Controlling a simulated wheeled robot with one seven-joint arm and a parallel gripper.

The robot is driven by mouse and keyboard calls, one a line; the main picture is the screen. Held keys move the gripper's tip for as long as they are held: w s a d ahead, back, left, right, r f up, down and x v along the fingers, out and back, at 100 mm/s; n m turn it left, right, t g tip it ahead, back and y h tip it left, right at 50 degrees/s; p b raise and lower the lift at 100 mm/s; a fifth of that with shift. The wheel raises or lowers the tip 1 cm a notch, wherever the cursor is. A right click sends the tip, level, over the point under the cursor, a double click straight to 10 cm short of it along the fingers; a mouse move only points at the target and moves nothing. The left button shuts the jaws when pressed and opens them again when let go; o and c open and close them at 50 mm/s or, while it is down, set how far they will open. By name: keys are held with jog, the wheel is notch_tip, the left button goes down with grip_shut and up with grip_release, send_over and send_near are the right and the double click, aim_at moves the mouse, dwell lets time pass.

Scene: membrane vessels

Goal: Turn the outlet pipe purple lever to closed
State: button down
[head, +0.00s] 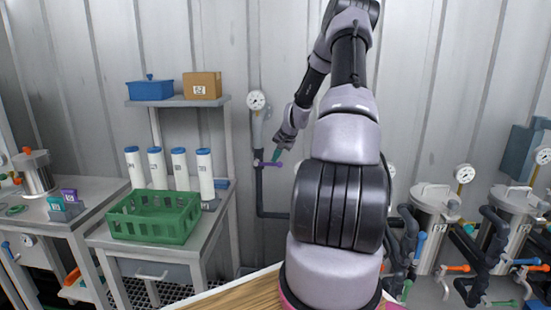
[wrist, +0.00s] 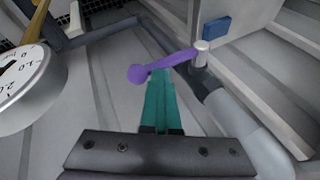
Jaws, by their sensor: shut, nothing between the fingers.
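The purple lever (head: 268,163) sits on the outlet pipe (head: 260,190) at the back wall, below a round gauge (head: 257,100). In the head view it lies roughly level, across the upright pipe. In the wrist view the purple lever (wrist: 168,66) runs from a pale pivot cap (wrist: 202,50) to a round knob at its left end. My gripper (head: 278,153) is at the lever; its teal fingers (wrist: 160,80) are shut and empty. The fingertips are right at the lever near its knob; I cannot tell whether they touch it.
A shelf (head: 180,101) with a blue box and a cardboard box is left of the pipe. Below stand a green crate (head: 150,237) and several white cylinders on a table. Metal vessels (head: 435,210) with pipes and coloured levers are at right. My arm hides the middle.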

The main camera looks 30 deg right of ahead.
jog(key=shift+s+d+f, duration=0.1)
jog(key=shift+s+f, duration=0.25)
jog(key=shift+f, duration=0.1)
jog(key=s+d+r, duration=0.4)
jog(key=s+r, duration=0.3)
jog(key=r, duration=0.2)
jog(key=shift+d+r, duration=0.25)
jog(key=s+a+r+n, duration=0.2)
jog(key=s+a+r, duration=0.3)
jog(key=a+r, duration=0.4)
jog(key=s+a+r+n, duration=0.2)
jog(key=s+a+r, duration=0.4)
jog(key=a, duration=0.5)
jog(key=s+a+r+n, duration=0.1)
jog(key=s+a+r, duration=0.2)
jog(key=s, duration=0.6)
jog(key=s+a+r+n+y, duration=0.1)
jog(key=s+a+r, duration=0.3)
jog(key=s+a, duration=0.4)
jog(key=shift+s+r+t, duration=0.2)
jog(key=shift+s+t, duration=0.2)
jog(key=shift+s, duration=0.35)
